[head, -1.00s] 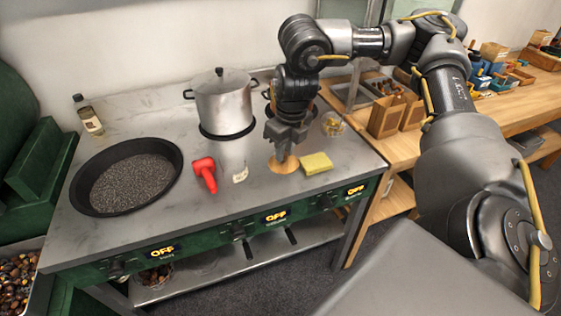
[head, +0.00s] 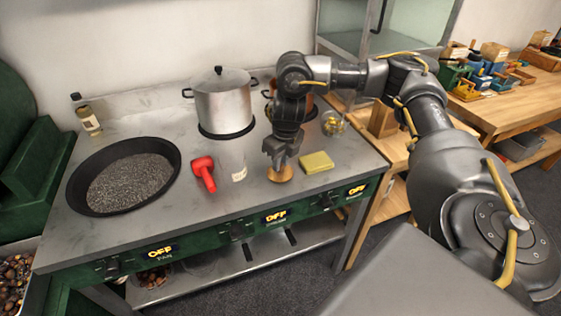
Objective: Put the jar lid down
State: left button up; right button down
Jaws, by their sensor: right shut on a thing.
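The jar lid (head: 281,175) is a round, light-brown wooden disc at the front right of the steel stove top. My right gripper (head: 279,166) points down and is shut on the lid from above. The fingertips hide part of the lid, and I cannot tell whether its underside touches the steel. A clear glass jar (head: 238,168) with a small white label stands just left of the lid. My left gripper is not in view.
A yellow sponge (head: 316,162) lies close right of the lid. A red-handled tool (head: 204,172) lies left of the jar. A large black pan (head: 124,177) fills the stove's left side, and a lidded steel pot (head: 222,103) stands behind. A small glass bowl (head: 334,123) sits back right.

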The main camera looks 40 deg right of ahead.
aim_at(284, 175)
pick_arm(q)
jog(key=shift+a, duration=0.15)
pick_arm(e)
jog(key=shift+f, duration=0.1)
jog(key=c, duration=1.4)
grip_release()
jog(key=shift+o, duration=0.6)
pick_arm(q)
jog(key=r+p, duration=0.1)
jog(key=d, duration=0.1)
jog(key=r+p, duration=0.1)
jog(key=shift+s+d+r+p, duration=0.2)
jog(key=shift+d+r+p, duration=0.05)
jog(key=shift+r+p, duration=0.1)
pick_arm(e)
notch_tip(284, 175, up, 12)
jog(key=s, duration=0.2)
jog(key=shift+w, duration=0.1)
